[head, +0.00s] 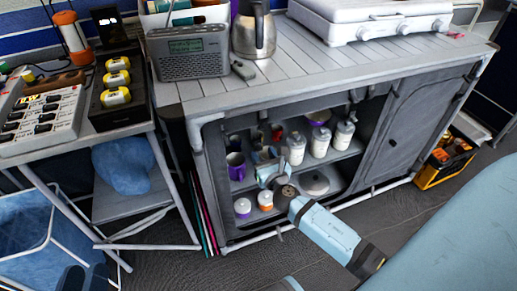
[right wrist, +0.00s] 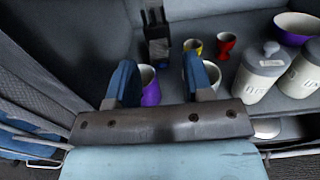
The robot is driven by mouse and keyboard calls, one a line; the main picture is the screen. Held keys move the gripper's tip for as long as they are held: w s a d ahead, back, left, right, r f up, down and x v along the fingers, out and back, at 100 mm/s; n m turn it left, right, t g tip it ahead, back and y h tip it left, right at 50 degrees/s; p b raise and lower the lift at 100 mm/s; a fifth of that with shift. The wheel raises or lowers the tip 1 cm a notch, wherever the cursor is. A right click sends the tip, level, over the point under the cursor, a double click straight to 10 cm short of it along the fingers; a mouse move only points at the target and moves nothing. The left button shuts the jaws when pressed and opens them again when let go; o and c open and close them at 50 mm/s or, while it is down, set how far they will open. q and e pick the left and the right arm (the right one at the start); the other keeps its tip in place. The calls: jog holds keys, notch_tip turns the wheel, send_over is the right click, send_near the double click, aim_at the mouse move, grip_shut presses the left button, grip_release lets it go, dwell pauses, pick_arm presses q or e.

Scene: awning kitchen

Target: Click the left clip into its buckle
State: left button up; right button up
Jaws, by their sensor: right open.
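A black clip with prongs on a grey strap (right wrist: 157,32) shows in the right wrist view, beyond my open fingers and inside the cabinet. In the head view a small dark strap piece (head: 262,113) hangs near the cabinet's top front edge; I cannot tell clip from buckle there. Another dark strap piece (head: 353,97) hangs further right. My right gripper (head: 270,168) is at the cabinet's open front, and its two blue fingers stand apart and empty in the right wrist view (right wrist: 160,78). My left gripper (head: 84,277) is low at the left, its fingers only partly seen.
Cabinet shelves (head: 345,150) hold a purple mug (head: 236,168), white canisters (head: 296,150) and jars (head: 265,198). In the right wrist view, a purple mug (right wrist: 150,90), a yellow cup (right wrist: 193,47) and a red cup (right wrist: 226,44) stand beyond the fingers. A radio (head: 190,53) stands on top.

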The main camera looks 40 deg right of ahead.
aim_at(260, 150)
pick_arm(q)
jog(key=shift+f+g, duration=0.3)
jog(key=shift+f, duration=0.15)
pick_arm(e)
jog(key=shift+x, duration=2)
